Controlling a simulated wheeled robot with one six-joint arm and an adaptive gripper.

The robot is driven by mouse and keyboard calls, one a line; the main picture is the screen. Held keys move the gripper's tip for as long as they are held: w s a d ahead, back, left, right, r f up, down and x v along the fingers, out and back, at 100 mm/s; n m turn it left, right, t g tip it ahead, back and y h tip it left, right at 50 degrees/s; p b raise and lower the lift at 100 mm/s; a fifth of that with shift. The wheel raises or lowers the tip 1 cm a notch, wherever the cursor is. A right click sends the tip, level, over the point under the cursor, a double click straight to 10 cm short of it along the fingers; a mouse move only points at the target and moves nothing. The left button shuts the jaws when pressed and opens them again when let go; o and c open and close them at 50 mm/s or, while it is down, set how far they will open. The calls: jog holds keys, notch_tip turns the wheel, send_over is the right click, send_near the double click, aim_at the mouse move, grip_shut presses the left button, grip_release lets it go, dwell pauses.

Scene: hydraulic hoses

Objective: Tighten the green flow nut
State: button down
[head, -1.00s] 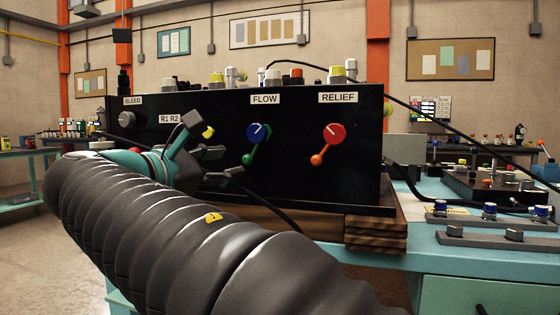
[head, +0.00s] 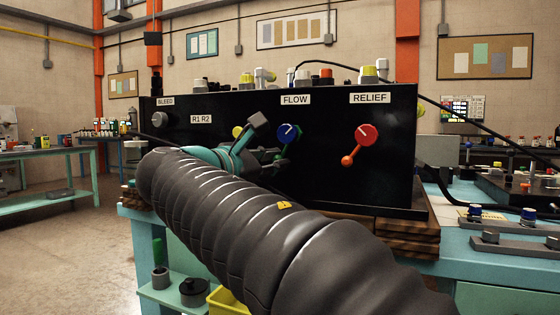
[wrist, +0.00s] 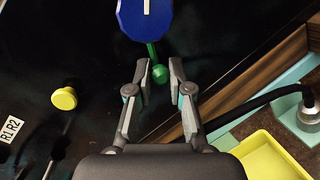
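The green flow nut shows in the wrist view as a green stem ending in a ball (wrist: 160,74), hanging below the blue FLOW knob (wrist: 146,18). My gripper (wrist: 159,70) is open, with one finger on each side of the green ball; the fingers look apart from it. In the head view my gripper (head: 268,146) is in front of the black panel, just beside the blue knob (head: 289,133) under the FLOW label (head: 295,99). It hides most of the green part there.
The red RELIEF knob (head: 365,135) with its orange lever is to the right. A yellow knob (wrist: 64,98) is left of my gripper in the wrist view. A black hose (wrist: 262,100) and a yellow bin (wrist: 270,155) are at lower right.

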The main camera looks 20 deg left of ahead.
jog(key=shift+a+r+m+p, duration=0.15)
jog(key=shift+a+m+p, duration=0.05)
jog(key=shift+m+p, duration=0.3)
jog(key=c, duration=1.1)
grip_release()
jog(key=shift+o, duration=0.2)
jog(key=v, duration=1.2)
jog(key=shift+r, duration=0.1)
